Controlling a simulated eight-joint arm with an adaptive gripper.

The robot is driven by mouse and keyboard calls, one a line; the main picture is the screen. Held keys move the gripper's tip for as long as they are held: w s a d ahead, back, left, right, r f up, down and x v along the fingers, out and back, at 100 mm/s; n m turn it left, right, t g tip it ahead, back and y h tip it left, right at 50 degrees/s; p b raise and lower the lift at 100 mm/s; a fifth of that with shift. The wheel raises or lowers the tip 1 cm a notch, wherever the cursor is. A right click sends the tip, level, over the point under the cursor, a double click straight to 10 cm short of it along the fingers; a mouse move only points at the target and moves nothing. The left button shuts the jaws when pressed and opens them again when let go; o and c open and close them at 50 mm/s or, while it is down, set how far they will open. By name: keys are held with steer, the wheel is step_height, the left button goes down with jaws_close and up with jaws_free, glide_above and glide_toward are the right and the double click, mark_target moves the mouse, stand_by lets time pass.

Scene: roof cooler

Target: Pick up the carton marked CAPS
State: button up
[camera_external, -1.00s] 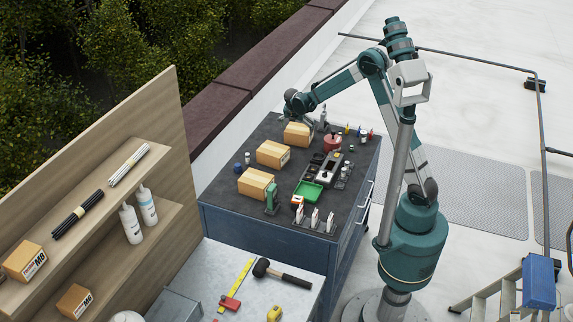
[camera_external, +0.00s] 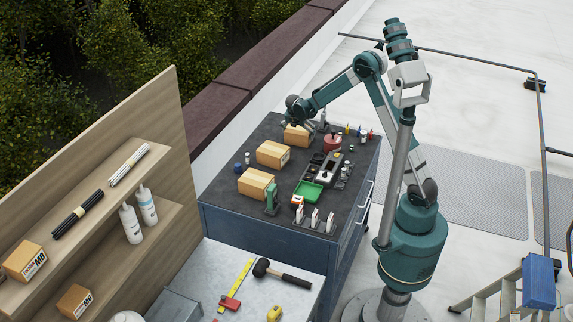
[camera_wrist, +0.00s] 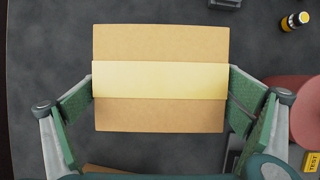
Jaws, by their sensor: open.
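Three tan cartons stand on the dark bench top (camera_external: 222,190): the far carton (camera_external: 291,141), a middle carton (camera_external: 272,154) and a near carton (camera_external: 256,183). My gripper (camera_external: 299,121) is over the far carton and partly hides it. In the wrist view a carton (camera_wrist: 160,43) with a pale tape band lies between the fingers of my gripper (camera_wrist: 161,84). The fingers are open, one on each short side. They are very close to its sides; I cannot tell whether they touch. No CAPS mark is readable on any bench carton.
A red round thing (camera_wrist: 303,112) and a yellow TEST block (camera_wrist: 311,162) lie right of the carton in the wrist view. A green tray (camera_external: 308,192), a dark organiser (camera_external: 328,170) and small bottles crowd the bench's right side.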

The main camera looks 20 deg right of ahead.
steer(key=shift+x, duration=1.1)
steer(key=c, duration=1)
steer(key=shift+o, duration=0.2)
steer(key=shift+r, duration=0.15)
steer(key=shift+r+p, duration=0.35)
steer(key=shift+r, duration=4.55)
